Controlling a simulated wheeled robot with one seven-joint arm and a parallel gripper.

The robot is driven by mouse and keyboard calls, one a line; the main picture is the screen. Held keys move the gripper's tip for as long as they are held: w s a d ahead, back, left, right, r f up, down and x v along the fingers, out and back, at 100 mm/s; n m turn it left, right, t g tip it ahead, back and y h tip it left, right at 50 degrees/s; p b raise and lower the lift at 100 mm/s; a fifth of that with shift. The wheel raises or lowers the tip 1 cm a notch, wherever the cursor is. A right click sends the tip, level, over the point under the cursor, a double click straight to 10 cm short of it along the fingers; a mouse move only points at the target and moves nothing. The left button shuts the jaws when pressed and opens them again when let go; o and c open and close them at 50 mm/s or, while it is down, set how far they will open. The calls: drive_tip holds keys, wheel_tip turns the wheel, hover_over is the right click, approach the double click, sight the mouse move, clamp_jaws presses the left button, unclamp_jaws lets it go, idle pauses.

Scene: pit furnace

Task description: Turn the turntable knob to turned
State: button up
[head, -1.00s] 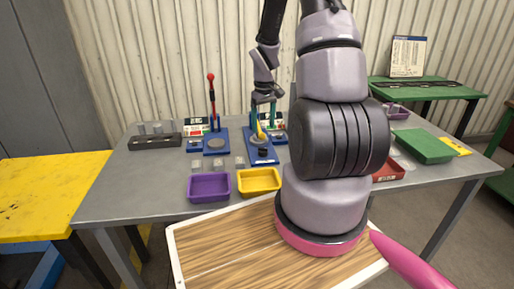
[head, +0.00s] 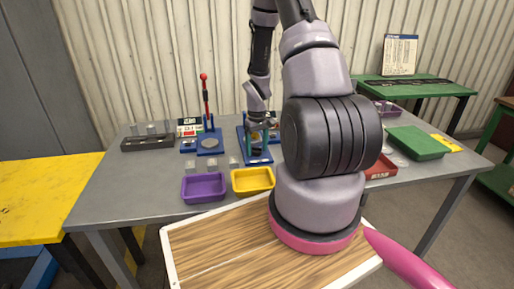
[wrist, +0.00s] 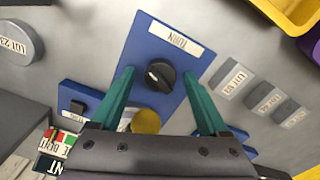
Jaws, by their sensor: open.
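A yellow disc (wrist: 146,121) lies on the same plate, nearer my gripper. My gripper's (wrist: 159,72) two teal fingers are open, one on each side of the knob in the picture. A gap shows on both sides; I cannot tell how far above the plate the tips are. In the head view the blue plate (head: 257,157) is partly hidden by my gripper (head: 259,140), and the knob cannot be made out.
Purple (head: 204,187) and yellow (head: 253,180) trays stand in front of the plate. A blue base with a red-topped lever (head: 205,100) is to its left. Small grey blocks (wrist: 231,80) lie close by. A green tray (head: 419,144) stands at the right.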

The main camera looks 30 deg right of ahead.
clamp_jaws()
drive_tip(key=shift+m, duration=0.8)
unclamp_jaws()
drive_tip(key=shift+r, duration=0.1)
wheel_tip(320, 180, up, 11)
drive_tip(key=shift+f, duration=0.2)
